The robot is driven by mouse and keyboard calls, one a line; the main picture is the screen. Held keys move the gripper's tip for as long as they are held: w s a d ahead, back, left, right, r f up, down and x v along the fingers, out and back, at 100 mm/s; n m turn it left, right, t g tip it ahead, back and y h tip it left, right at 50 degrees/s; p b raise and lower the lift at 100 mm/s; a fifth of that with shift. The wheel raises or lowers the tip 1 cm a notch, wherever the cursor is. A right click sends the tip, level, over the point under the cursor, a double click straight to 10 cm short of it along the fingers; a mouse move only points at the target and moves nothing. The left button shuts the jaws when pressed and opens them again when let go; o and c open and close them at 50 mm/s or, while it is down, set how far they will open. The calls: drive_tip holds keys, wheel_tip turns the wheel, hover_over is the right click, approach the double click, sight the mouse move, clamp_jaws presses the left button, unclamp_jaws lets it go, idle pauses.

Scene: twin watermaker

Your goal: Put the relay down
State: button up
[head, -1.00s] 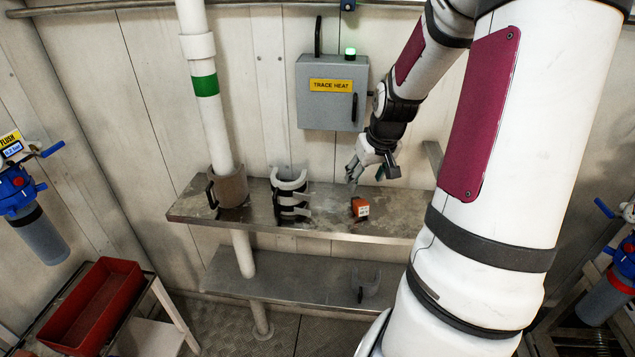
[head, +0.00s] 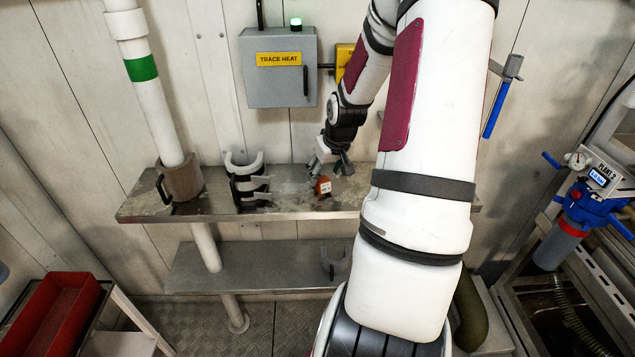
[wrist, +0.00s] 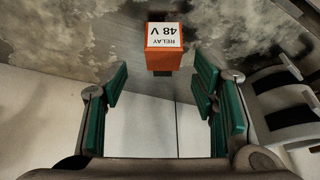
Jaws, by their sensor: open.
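The relay (head: 323,186) is a small orange block with a white label. My gripper (head: 332,168) is just above and behind the relay in the head view. In the wrist view my gripper (wrist: 160,90) has its green-padded fingers spread wide with nothing between them, apart from the relay.
A grey clamp-like holder (head: 246,185) and a brown collar around a white pipe (head: 180,180) stand left on the shelf. A grey TRACE HEAT box (head: 278,70) with a green lamp hangs behind. A lower shelf (head: 240,270) and red tray (head: 45,318) are below.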

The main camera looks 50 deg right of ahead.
sight(321, 178)
drive_tip(key=x, duration=0.4)
drive_tip(key=shift+w+a+f+b, duration=0.1)
drive_tip(key=shift+w+b, duration=0.15)
drive_tip(key=shift+b, duration=0.15)
clamp_jaws()
